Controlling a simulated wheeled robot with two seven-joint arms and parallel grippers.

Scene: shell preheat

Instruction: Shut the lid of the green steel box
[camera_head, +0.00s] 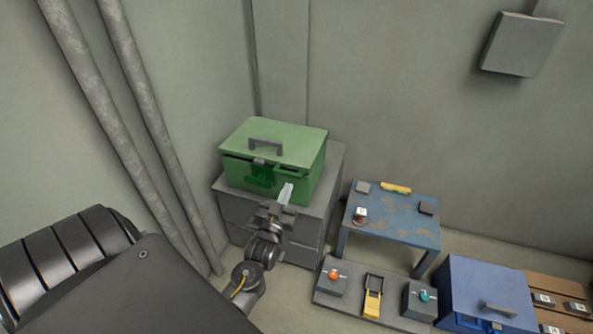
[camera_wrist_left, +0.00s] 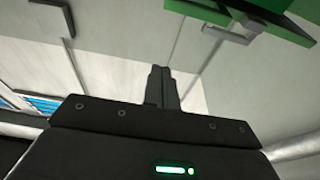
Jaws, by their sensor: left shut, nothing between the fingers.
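The green steel box (camera_head: 307,184) stands on a grey drawer cabinet in the head view. Its lid (camera_head: 292,140) lies nearly flat on top, with a grey handle (camera_head: 266,147). A dark gap shows under the lid's front edge, so it looks not fully down. My left gripper (camera_head: 287,191) is in front of the box's front right part, fingers pointing up. I cannot tell whether it touches the box. In the left wrist view its fingers (camera_wrist_left: 162,85) are together and empty, and part of the green box (camera_wrist_left: 290,22) shows at the upper right. My right gripper is out of view.
The grey cabinet (camera_head: 330,177) stands by the wall corner, with pipes (camera_head: 140,100) to its left. To the right are a blue table (camera_head: 395,225) with small items, a floor panel with a red button (camera_head: 333,275) and yellow lever (camera_head: 373,297), and a blue box (camera_head: 485,285).

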